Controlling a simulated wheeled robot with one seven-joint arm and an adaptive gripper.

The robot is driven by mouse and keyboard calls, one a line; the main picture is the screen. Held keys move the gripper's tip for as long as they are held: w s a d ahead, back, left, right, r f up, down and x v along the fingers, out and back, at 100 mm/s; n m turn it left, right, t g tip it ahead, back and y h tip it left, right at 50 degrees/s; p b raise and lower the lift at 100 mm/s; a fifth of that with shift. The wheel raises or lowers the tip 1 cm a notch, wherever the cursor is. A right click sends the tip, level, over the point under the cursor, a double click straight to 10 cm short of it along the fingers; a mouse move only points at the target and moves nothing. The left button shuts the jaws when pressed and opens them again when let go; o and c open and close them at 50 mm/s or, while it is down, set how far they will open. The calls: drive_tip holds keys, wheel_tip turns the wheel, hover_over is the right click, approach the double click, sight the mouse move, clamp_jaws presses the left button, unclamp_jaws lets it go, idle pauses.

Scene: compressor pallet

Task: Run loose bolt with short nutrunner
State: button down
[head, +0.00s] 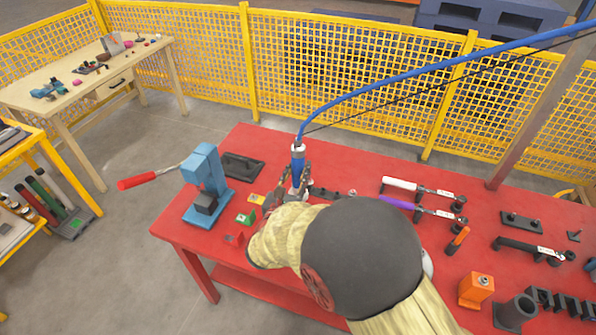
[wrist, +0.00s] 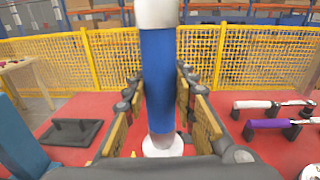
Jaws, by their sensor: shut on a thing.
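A blue and white short nutrunner (head: 298,168) stands upright over the red table, with a blue hose running from its top up to the right. My gripper (head: 291,185) is shut on its body. In the wrist view the nutrunner (wrist: 158,85) fills the middle, with the jaws of my gripper (wrist: 159,105) on both sides of it. The nutrunner's lower end shows white near the tabletop; I cannot tell whether it touches anything. No loose bolt can be made out; my arm hides part of the table.
A blue press (head: 206,182) with a red-handled lever stands left on the red table (head: 262,146), near a black plate (head: 242,167). White-handled (head: 400,184) and purple-handled (head: 397,203) wrenches lie right. An orange block (head: 476,290) stands front right. Yellow mesh fencing (head: 350,75) runs behind.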

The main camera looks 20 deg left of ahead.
sight(296, 164)
drive_tip(key=shift+a+r+p, duration=0.1)
drive_tip(key=shift+r+p, duration=0.85)
drive_tip(key=shift+r, duration=1.1)
